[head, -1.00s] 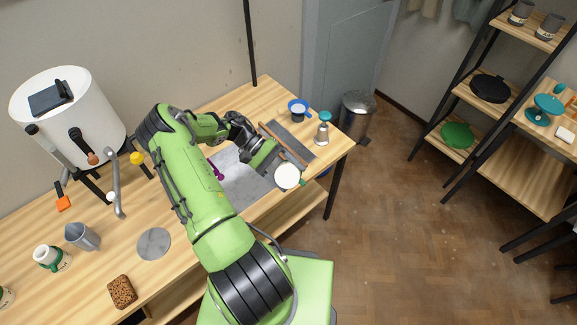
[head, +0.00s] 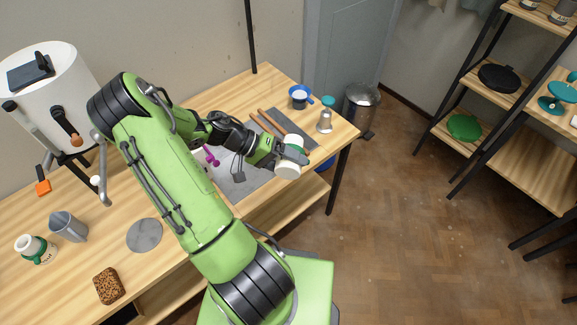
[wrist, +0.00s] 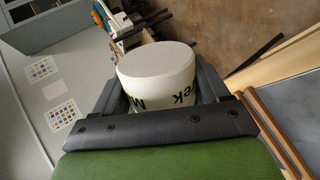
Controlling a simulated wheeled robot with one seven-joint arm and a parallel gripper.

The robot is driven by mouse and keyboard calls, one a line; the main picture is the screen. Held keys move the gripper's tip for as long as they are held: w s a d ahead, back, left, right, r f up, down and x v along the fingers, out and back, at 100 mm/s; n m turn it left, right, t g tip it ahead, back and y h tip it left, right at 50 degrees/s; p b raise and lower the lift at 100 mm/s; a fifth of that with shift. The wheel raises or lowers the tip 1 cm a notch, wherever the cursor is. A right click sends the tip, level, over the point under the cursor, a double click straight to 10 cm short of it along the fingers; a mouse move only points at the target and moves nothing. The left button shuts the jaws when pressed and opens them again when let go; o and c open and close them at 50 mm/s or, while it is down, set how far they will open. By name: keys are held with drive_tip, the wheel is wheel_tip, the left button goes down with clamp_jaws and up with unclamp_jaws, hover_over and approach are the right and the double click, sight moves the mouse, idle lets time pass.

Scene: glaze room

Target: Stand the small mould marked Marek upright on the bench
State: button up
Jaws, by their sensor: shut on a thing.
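The small mould is a white, tapered cup shape (head: 288,170) with black lettering. My gripper (head: 291,157) is shut around its middle and holds it near the bench's front edge. The rest of the name is hidden. The wooden bench (head: 200,255) runs along the wall.
A grey sheet (head: 238,188) lies below the wrist. At left are a grey jug (head: 68,227), a grey disc (head: 144,235) and a sponge (head: 109,286).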

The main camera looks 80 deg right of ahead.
drive_tip(key=shift+d+f+m+h+b, duration=0.1)
drive_tip(key=shift+f+m+h+b, duration=0.25)
drive_tip(key=shift+m+h+b, duration=0.85)
drive_tip(key=shift+d+f+m+h+b, duration=0.15)
drive_tip(key=shift+f+h+b, duration=0.25)
drive_tip(key=shift+b, duration=1.6)
drive_tip(key=m+h+b, duration=0.1)
drive_tip(key=b, duration=0.1)
drive_tip(key=g+h+b, duration=0.1)
drive_tip(key=b, duration=0.2)
drive_tip(key=m+b, duration=0.1)
drive_tip(key=b, duration=0.2)
drive_tip(key=shift+d+f+m+h, duration=0.25)
drive_tip(key=shift+m+h, duration=0.1)
drive_tip(key=shift+h, duration=0.05)
drive_tip(key=m+b, duration=0.1)
drive_tip(key=b, duration=0.2)
drive_tip(key=shift+d+f+g+h, duration=0.1)
drive_tip(key=shift+g+h, duration=0.3)
drive_tip(key=shift+d+b, duration=0.1)
drive_tip(key=shift+b, duration=0.55)
drive_tip(key=shift+d+m+g+h+b, duration=0.1)
drive_tip(key=shift+m+g+h+b, duration=0.2)
drive_tip(key=shift+m+h+b, duration=0.45)
